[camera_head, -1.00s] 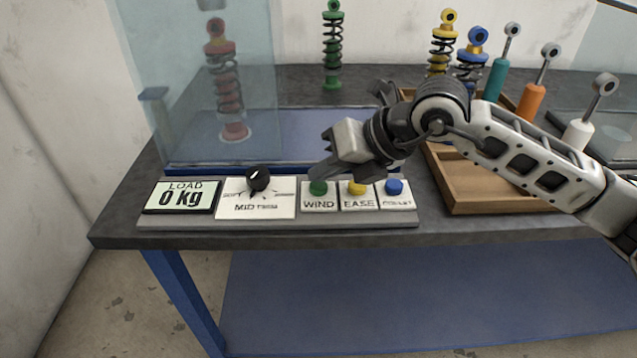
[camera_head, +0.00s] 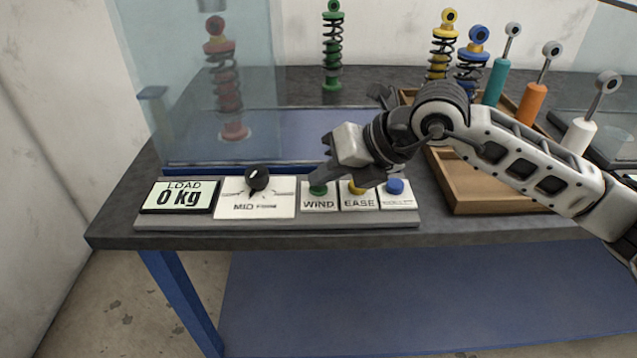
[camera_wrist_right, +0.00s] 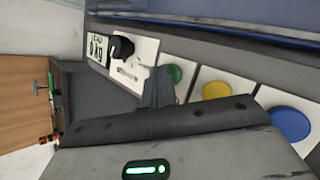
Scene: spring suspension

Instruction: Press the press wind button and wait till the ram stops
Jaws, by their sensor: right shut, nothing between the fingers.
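The green WIND button (camera_head: 318,189) sits on the control panel between the mode knob (camera_head: 257,179) and the yellow EASE button (camera_head: 356,188). My right gripper (camera_head: 317,178) is shut and empty, its tip pointing down at the WIND button. In the wrist view the dark fingertips (camera_wrist_right: 158,88) lie over or beside the green button (camera_wrist_right: 174,74); I cannot tell whether they touch it. The LOAD display (camera_head: 180,196) reads 0 kg. A red spring unit (camera_head: 226,85) stands behind the glass guard, below the ram (camera_head: 211,4), with a gap between. My left gripper is not in view.
A blue button (camera_head: 395,186) sits at the panel's right end. A wooden tray (camera_head: 480,195) is right of the panel, under my right arm. Green (camera_head: 332,45), yellow (camera_head: 441,50) and blue (camera_head: 472,60) spring units and several dampers stand behind. The glass guard (camera_head: 200,110) encloses the press.

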